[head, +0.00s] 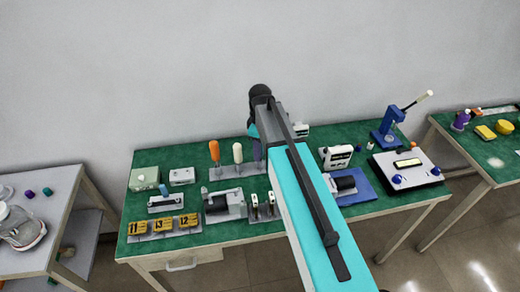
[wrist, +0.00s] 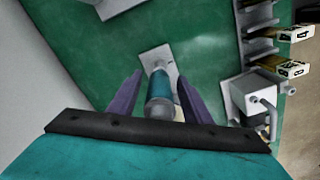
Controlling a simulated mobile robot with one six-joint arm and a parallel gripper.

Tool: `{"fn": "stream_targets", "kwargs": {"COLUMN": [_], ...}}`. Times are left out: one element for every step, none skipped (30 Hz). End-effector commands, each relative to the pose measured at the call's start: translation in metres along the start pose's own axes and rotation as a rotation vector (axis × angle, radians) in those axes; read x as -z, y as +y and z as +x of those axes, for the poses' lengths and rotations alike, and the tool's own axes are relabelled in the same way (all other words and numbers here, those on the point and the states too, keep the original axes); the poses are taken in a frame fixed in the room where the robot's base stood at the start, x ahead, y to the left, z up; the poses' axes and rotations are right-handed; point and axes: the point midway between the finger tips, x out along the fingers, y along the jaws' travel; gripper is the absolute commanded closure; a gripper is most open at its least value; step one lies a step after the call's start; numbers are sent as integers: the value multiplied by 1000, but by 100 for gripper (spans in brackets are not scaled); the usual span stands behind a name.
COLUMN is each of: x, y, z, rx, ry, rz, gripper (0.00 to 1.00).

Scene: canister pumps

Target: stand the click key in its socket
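A grey and teal cylinder, which looks like the click key (wrist: 160,87), points away from the camera in the wrist view. My gripper (wrist: 159,76) has its two purple fingers on either side of it, with a gap showing on both sides. A pale plate (wrist: 150,58) lies beyond the cylinder's far end; I cannot tell whether the cylinder touches it. In the head view my gripper (head: 257,150) is over the back of the green bench, mostly behind my arm, and the cylinder is hidden. I cannot make out the socket for certain.
An orange-handled tool (head: 214,151) and a white-handled tool (head: 238,152) stand left of my gripper. White-ended keys (wrist: 293,69) and a grey fixture (wrist: 247,97) lie to the right in the wrist view. A blue press (head: 388,130) stands at the bench's right.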

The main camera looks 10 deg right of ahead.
Motion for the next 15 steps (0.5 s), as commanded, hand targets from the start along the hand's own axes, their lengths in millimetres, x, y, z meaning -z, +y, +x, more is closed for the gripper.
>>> {"fn": "stream_targets", "kwargs": {"x": [0,0,0,0,0,0,0,0,0,0,0,0,0,0,0], "y": [0,0,0,0,0,0,0,0,0,0,0,0,0,0,0], "z": [0,0,0,0,0,-1,-2,-3,-4,-6,-7,-10,-11,-14,-17], "rx": [0,0,0,0,0,0,0,0,0,0,0,0,-1,-1,-2], "ry": [0,0,0,0,0,0,0,0,0,0,0,0,0,0,1], "rz": [0,0,0,0,0,0,0,0,0,0,0,0,0,0,0], "gripper": [55,55,55,55,55,55,55,55,55,55,55,55,55,55,55]}}
